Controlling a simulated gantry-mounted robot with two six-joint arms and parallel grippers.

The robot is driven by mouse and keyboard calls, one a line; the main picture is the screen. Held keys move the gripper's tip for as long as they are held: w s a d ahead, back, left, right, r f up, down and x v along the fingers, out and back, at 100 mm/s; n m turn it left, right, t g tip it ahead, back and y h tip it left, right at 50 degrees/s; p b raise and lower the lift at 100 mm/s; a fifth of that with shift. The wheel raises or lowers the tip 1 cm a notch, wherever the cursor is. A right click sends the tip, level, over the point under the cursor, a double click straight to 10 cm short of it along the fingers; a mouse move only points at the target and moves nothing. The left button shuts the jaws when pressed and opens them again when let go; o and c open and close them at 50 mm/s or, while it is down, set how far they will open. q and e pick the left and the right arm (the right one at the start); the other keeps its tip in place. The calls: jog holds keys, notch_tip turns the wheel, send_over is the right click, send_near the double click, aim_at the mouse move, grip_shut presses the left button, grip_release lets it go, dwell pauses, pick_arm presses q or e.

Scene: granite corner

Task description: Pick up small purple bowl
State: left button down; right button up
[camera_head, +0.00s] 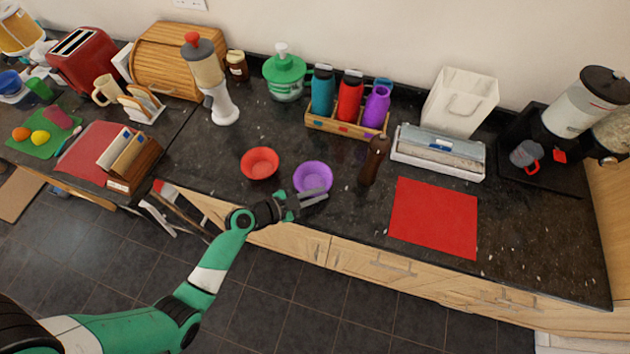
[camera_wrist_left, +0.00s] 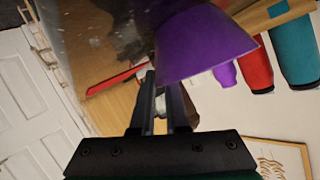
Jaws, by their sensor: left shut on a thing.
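The small purple bowl (camera_head: 312,174) is upright at the front of the dark counter, right of a red bowl (camera_head: 260,163). My left gripper (camera_head: 318,195) is at the near edge of the purple bowl, shut on its rim. In the left wrist view the purple bowl (camera_wrist_left: 207,45) fills the upper middle, its rim by the fingertips (camera_wrist_left: 161,80). The exact contact is partly hidden by the fingers. Whether the bowl touches the counter is hard to tell. My right gripper is not in view.
A dark brown pepper mill (camera_head: 374,160) stands close right of the purple bowl. A red mat (camera_head: 433,216) lies farther right. Behind is a wooden crate (camera_head: 346,127) with several bottles. Counter between the bowls and the crate is clear.

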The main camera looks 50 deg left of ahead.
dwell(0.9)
pick_arm(q)
jog(key=shift+s+r, duration=0.1)
jog(key=shift+r, duration=0.15)
notch_tip(320, 180, up, 3)
jog(key=shift+s+d, duration=0.1)
jog(key=s+d+r+p, duration=0.2)
jog(key=s+d+r, duration=0.7)
jog(key=shift+s+d+r, duration=0.2)
jog(key=shift+s+d, duration=0.1)
jog(key=shift+s, duration=0.1)
